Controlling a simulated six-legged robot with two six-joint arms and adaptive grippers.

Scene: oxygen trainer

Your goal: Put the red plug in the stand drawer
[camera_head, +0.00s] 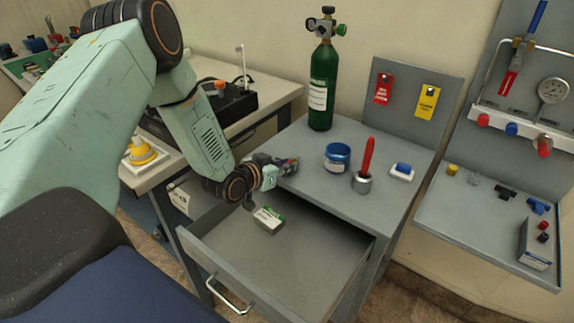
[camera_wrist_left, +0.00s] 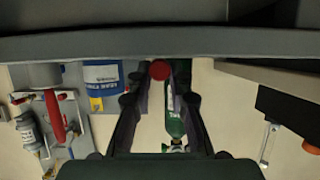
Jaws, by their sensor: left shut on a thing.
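The stand drawer (camera_head: 305,262) is pulled open below the grey stand top. A small white and green box (camera_head: 268,219) lies in it. My left gripper (camera_head: 287,166) reaches over the back left of the drawer, by the front edge of the stand top. In the left wrist view, its fingers (camera_wrist_left: 160,78) are shut on the red plug (camera_wrist_left: 160,69), whose round red end shows between the tips. In the head view the plug is hidden by the gripper. My right gripper is in neither view.
The stand top (camera_head: 300,140) carries a green gas cylinder (camera_head: 323,85), a blue jar (camera_head: 337,158), a red-handled tool in a metal cup (camera_head: 362,183) and a blue and white block (camera_head: 402,171). A side table (camera_head: 265,92) stands left. The drawer's front half is clear.

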